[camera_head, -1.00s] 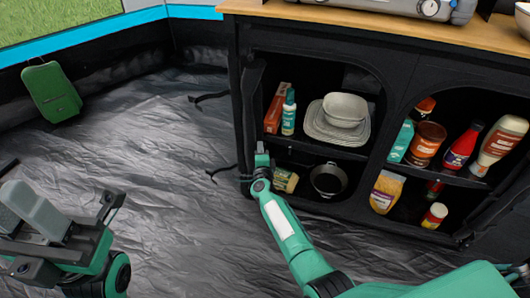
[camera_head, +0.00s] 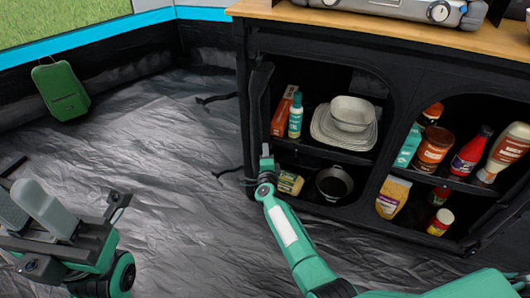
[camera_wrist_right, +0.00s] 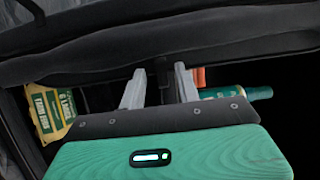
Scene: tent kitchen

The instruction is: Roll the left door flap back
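The left door flap (camera_head: 256,110) is dark fabric gathered in a narrow upright roll at the left edge of the black kitchen cabinet's left opening. In the right wrist view it is a dark roll (camera_wrist_right: 80,62) across the top. My right gripper (camera_head: 265,153) is at the lower part of this roll. In the right wrist view its two grey fingers (camera_wrist_right: 160,88) are apart, with a black strap or tab (camera_wrist_right: 164,75) between them; I cannot tell if they touch it. My left gripper (camera_head: 30,208) is low at the left, away from the cabinet; its finger gap is unclear.
The left compartment holds stacked dishes (camera_head: 345,122), a teal bottle (camera_head: 295,116) and a dark pan (camera_head: 334,183). Bottles and jars (camera_head: 433,150) fill the right compartment. A wooden top (camera_head: 400,28) covers the cabinet. The grey floor is mostly clear.

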